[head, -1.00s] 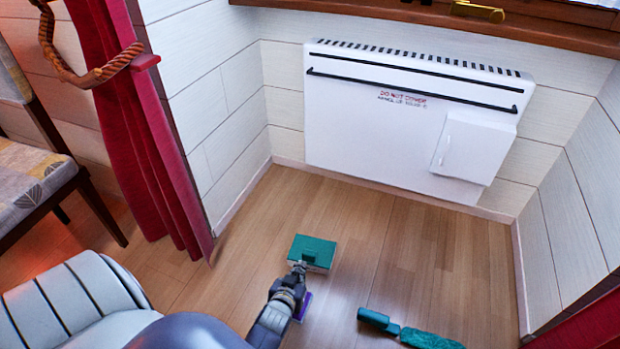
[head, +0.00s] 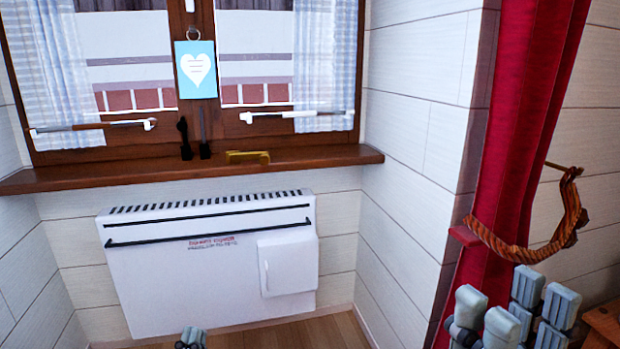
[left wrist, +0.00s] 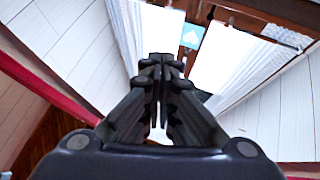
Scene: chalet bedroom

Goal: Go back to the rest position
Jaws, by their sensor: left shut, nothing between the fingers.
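My left gripper (head: 190,338) shows only as a small dark tip at the bottom edge of the head view, in front of the heater. In the left wrist view my left gripper (left wrist: 160,65) has its fingers together with nothing between them; it points toward the window. My right gripper (head: 513,305) shows as several grey finger parts at the bottom right of the head view, in front of the red curtain and wall. Whether it is open is unclear.
A white wall heater (head: 190,275) hangs under a wooden window sill (head: 100,177). A blue heart card (head: 196,69) hangs at the window. A red curtain (head: 510,140) with a rope tie (head: 500,247) is at the right. A strip of wooden floor (head: 300,335) shows below.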

